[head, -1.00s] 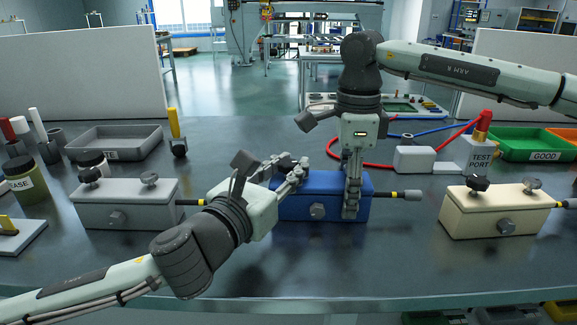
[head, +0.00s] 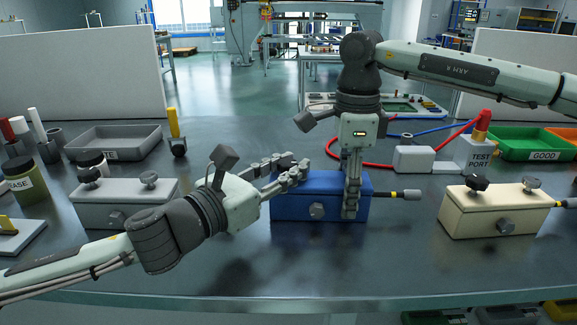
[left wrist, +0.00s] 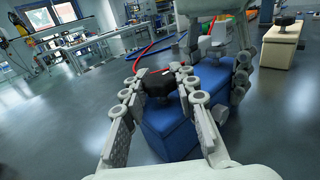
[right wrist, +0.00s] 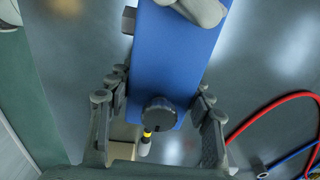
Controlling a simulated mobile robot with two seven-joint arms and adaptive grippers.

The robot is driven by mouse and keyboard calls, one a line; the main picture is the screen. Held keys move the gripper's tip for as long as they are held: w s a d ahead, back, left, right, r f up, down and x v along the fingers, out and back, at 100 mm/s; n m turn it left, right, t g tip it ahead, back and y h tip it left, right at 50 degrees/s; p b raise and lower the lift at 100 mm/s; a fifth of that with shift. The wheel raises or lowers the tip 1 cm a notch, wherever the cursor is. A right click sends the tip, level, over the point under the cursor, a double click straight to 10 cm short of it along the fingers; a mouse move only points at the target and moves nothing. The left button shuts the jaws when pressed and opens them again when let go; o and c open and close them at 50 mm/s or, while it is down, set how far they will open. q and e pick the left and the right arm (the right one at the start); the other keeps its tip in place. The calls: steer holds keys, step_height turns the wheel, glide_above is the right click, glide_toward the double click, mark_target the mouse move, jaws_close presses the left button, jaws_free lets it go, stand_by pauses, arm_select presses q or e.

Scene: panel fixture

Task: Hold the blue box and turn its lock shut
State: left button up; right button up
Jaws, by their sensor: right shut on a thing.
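The blue box (head: 290,208) sits on the bench with a grey round knob (head: 317,210) on its front face. My right gripper (head: 351,205) reaches down from above and is shut across its right part. The right wrist view shows the box (right wrist: 175,60) between the fingers and a dark top knob (right wrist: 158,113). My left gripper (head: 290,168) is at the top of the box's left end. In the left wrist view its open fingers stand on either side of a dark top knob (left wrist: 158,84). I cannot tell whether they touch it.
A grey box (head: 120,205) stands to the left and a cream box (head: 495,212) to the right. The bench front is clear.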

arm_select(q)
steer(key=o, duration=0.4)
steer(key=v, duration=1.2)
steer(key=shift+w, duration=0.1)
arm_select(e)
steer(key=o, duration=1.6)
steer(key=shift+o, duration=0.2)
steer(key=shift+r, duration=0.1)
